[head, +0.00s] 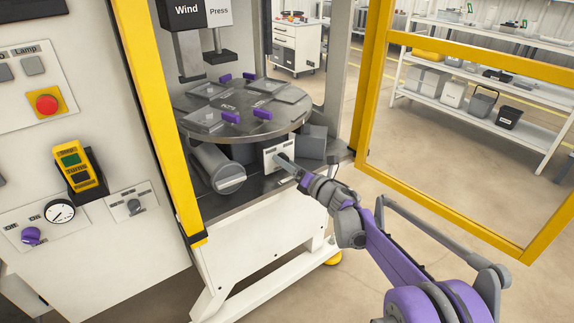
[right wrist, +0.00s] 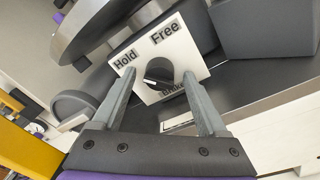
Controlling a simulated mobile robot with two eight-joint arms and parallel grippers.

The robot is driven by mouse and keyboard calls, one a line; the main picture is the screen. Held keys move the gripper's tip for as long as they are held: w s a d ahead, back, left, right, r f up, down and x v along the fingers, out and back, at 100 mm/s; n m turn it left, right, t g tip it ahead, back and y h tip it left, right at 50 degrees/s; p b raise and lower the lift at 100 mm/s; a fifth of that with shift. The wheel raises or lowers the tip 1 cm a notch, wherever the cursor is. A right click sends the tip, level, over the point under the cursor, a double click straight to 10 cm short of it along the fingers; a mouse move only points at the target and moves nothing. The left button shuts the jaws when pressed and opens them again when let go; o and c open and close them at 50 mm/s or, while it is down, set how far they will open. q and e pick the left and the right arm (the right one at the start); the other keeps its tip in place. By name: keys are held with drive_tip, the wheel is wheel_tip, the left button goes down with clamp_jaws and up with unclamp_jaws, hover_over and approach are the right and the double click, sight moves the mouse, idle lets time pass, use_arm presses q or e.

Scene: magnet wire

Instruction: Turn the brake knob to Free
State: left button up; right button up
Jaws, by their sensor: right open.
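The brake knob (right wrist: 158,72) is a dark round knob on a white plate (right wrist: 190,62) marked Hold on the left and Free on the right in the right wrist view. A light mark shows on the knob's lower left; I cannot tell for sure which label it points to. My right gripper (right wrist: 159,78) is open, with one finger on each side of the knob, and holds nothing. I cannot tell if the fingers touch it. In the head view my right gripper (head: 285,164) is in front of the plate (head: 272,152) and hides the knob. My left gripper is out of view.
A round turntable (head: 240,110) with purple clamps overhangs the plate. A grey cylinder (head: 222,170) lies left of the plate and a grey block (head: 312,142) stands right. A yellow frame post (head: 160,110) and an open yellow-framed door (head: 480,238) flank the bay.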

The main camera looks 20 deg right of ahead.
clamp_jaws()
idle(0.4)
drive_tip(key=shift+m, duration=0.3)
drive_tip(key=m+p, duration=0.1)
drive_tip(key=m, duration=0.1)
drive_tip(key=shift+m, duration=0.4)
drive_tip(key=m, duration=0.3)
drive_tip(key=shift+a+m+t, duration=0.1)
drive_tip(key=shift+m+t, duration=0.2)
drive_tip(key=shift+m, duration=0.1)
drive_tip(key=m, duration=0.4)
drive_tip(key=shift+f+m+p, duration=0.1)
drive_tip(key=shift+m+p, duration=0.2)
drive_tip(key=m, duration=0.4)
drive_tip(key=shift+t+h, duration=0.3)
drive_tip(key=shift+m, duration=0.5)
